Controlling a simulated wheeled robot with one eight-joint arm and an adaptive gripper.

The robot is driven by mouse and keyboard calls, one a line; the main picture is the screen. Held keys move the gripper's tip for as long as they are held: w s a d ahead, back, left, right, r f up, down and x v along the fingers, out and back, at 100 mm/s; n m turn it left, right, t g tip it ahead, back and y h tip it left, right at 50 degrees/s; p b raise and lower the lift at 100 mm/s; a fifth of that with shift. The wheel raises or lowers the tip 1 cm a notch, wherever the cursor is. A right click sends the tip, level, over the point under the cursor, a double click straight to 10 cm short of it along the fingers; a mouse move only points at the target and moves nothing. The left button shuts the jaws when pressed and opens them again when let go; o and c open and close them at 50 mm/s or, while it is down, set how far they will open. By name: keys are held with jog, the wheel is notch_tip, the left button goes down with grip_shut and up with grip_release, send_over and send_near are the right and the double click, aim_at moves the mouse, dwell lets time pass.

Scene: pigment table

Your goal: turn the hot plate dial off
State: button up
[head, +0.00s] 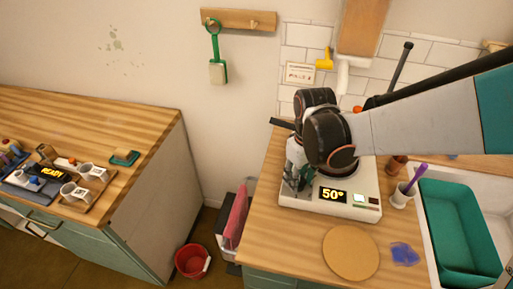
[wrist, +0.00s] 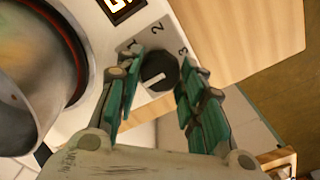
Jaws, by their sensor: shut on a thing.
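The white hot plate (head: 318,207) stands on the right counter, and its display (head: 333,195) reads 50°. In the wrist view its dark round dial (wrist: 158,72) has a pale pointer mark, with numbers 2 and 3 printed beyond it. My gripper (wrist: 160,66) has its green-padded fingers on either side of the dial, shut on it. In the head view my gripper (head: 298,180) is at the left front corner of the hot plate and hides the dial. A metal pot (wrist: 22,95) sits on the plate at the left of the wrist view.
A round cork mat (head: 351,253) and a blue item (head: 404,253) lie in front of the hot plate. A cup (head: 401,196) with a purple tool and a green basin (head: 458,235) are to the right. A red bucket (head: 191,262) stands on the floor.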

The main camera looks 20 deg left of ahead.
jog(key=shift+s+r, duration=0.1)
jog(key=shift+s, duration=0.1)
jog(key=o, duration=0.8)
jog(key=shift+c, duration=0.2)
jog(key=o, duration=0.3)
jog(key=shift+w, duration=0.2)
jog(key=shift+s, duration=0.1)
